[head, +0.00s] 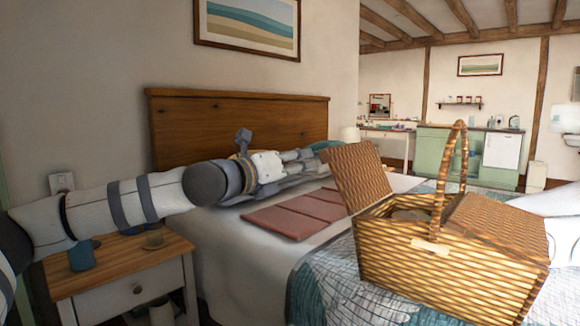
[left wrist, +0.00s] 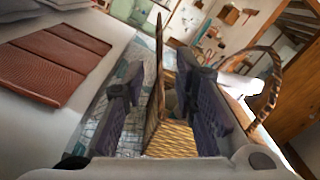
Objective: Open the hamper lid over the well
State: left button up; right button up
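The wicker hamper (head: 435,270) stands on the bed, with its tall handle (head: 462,140) upright. Its left lid (head: 352,178) is raised and leans outward to the left, leaving the well (head: 408,212) below partly visible. Its right lid (head: 500,228) lies flat and closed. My left gripper (head: 318,160) reaches in behind the raised lid, its fingertips partly hidden in the head view. In the left wrist view the gripper (left wrist: 162,100) has its fingers spread, with the raised lid (left wrist: 155,110) edge-on between them and gaps showing. My right gripper is out of view.
A reddish-brown folded panel (head: 295,213) lies on the bed (head: 235,245) left of the hamper. A nightstand (head: 125,265) with blue and brown cups stands under my left arm. A wooden headboard (head: 235,120) rises behind the arm. Green cabinets (head: 440,155) are far back.

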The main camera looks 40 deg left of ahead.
pick_arm(q)
jog(key=s, duration=0.4)
jog(key=shift+s, duration=0.2)
